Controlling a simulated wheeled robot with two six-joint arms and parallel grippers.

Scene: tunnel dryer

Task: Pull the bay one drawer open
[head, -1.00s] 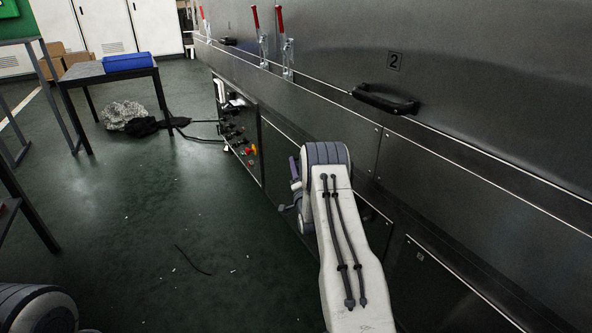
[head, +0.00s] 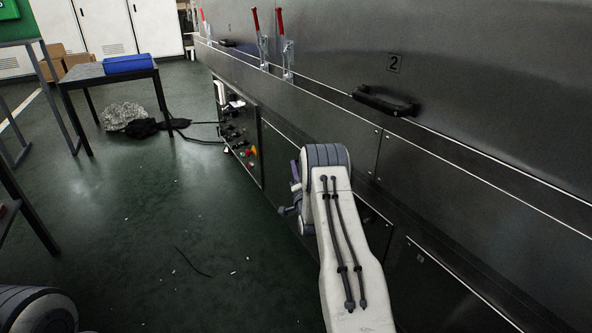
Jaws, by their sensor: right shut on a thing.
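The bay one drawer (head: 279,152) is a dark front low in the dryer's side, partly hidden behind my right arm. Its handle is hidden from this view. My right gripper (head: 287,210) shows small and dark at the left of my wrist, low by the drawer front. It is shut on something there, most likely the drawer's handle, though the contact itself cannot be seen. How far the drawer stands out cannot be told. My left gripper is out of view; only part of my left arm shows at the lower left.
A black handle (head: 384,101) sits below the "2" plate (head: 394,62). Red-handled clamps (head: 281,42) stand along the ledge. A control panel (head: 238,130) is left of the drawer. A table (head: 88,74) bears a blue tray (head: 128,63). The green floor (head: 200,220) left of my arm is mostly clear.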

